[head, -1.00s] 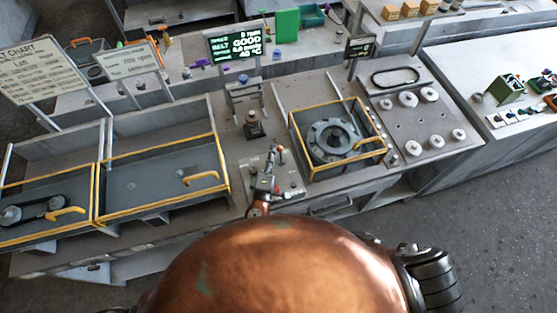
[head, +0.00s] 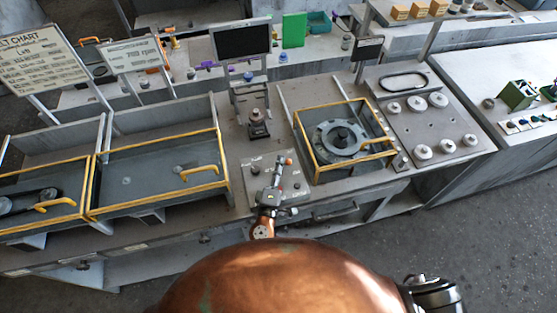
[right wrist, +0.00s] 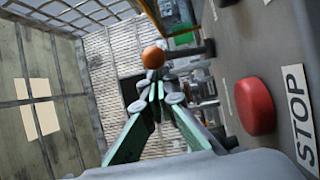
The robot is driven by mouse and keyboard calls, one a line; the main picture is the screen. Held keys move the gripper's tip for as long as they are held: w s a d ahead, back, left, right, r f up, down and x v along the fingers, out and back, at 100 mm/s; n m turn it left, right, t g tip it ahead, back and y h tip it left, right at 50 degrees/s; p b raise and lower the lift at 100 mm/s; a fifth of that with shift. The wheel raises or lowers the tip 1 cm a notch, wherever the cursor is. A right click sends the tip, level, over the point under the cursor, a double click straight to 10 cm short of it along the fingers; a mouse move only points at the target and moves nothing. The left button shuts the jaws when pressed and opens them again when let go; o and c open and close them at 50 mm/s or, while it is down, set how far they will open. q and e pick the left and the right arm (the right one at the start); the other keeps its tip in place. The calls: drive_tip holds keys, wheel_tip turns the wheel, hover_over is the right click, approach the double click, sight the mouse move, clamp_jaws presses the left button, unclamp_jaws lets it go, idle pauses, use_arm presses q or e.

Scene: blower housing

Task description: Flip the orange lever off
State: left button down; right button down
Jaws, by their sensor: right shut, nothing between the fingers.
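The orange lever knob (head: 284,161) stands over the small control panel (head: 254,168) at the front middle of the bench. In the right wrist view, the round orange knob (right wrist: 153,57) shows just beyond my fingertips; I cannot tell whether they touch its lever. My right gripper (head: 273,187) is over the panel, shut and empty; its green-sided fingers (right wrist: 157,92) meet at the tips in the wrist view. My left gripper is not in view.
A red stop button (right wrist: 255,105) sits beside the gripper with a STOP label (right wrist: 299,118). Yellow-framed guards stand left (head: 160,200) and right (head: 318,178) of the panel. The large display (head: 241,41) is dark. A post fixture (head: 258,125) stands behind the panel.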

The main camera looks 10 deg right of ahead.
drive_tip(key=shift+r, duration=0.1)
drive_tip(key=shift+s+a, duration=0.15)
drive_tip(key=shift+s, duration=0.1)
drive_tip(key=v, duration=1.1)
drive_tip(key=shift+s, duration=0.2)
